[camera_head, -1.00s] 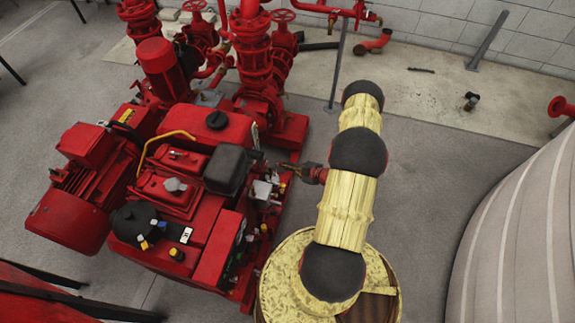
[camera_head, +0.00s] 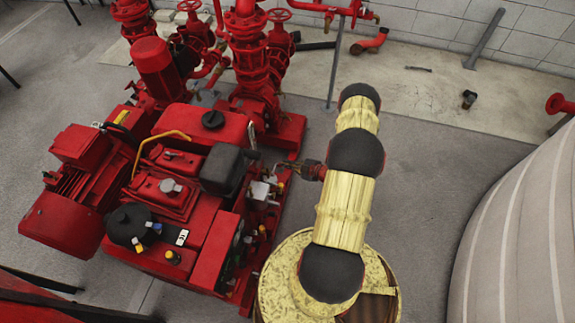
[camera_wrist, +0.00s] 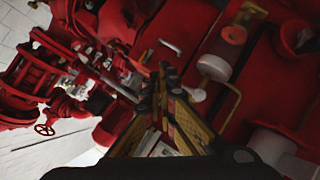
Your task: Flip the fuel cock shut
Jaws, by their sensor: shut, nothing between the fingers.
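The red engine (camera_head: 205,235) of the pumpset stands left of my arm in the head view. My gripper (camera_head: 286,166) reaches left to the engine's right side, close to small silver fittings (camera_head: 261,190). In the wrist view my gripper (camera_wrist: 168,78) is shut and empty, its dark fingertips together, in front of red engine parts. A small pale metal bar (camera_wrist: 170,46) lies just beyond the fingertips. I cannot tell whether it is the fuel cock's lever. The fuel cock is not clearly made out in either view, and contact with the fingers cannot be told.
A black box-shaped part (camera_head: 223,170) and a yellow curved handle (camera_head: 165,138) sit on top of the engine. Red pipes and valves (camera_head: 250,60) rise behind it. A large pale tank (camera_head: 520,235) stands at right. The floor between tank and arm is clear.

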